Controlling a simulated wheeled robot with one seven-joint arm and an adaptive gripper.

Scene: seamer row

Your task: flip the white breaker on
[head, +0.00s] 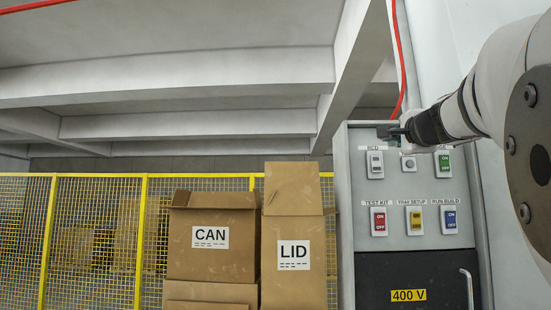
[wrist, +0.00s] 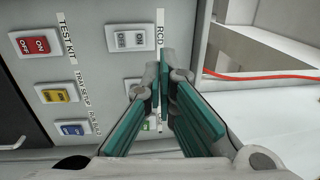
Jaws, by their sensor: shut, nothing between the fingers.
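The panel (head: 345,230) carries two rows of switches. The white-grey breaker (head: 375,164), labelled RCD, is at the upper left of the panel; it also shows at the top of the wrist view (wrist: 130,40). Its on or off position is too small to tell. My gripper (head: 393,131) is near the panel's top edge in the head view, above and right of the RCD breaker. In the wrist view my gripper (wrist: 166,68) has its teal-padded fingers together and empty, just beside the RCD label; contact cannot be told.
A round knob (head: 408,163) and a green switch (head: 443,163) share the top row. Red (head: 379,221), yellow (head: 415,220) and blue (head: 449,220) switches sit below. A red cable (head: 398,60) hangs above. CAN (head: 211,260) and LID (head: 294,215) boxes stand left.

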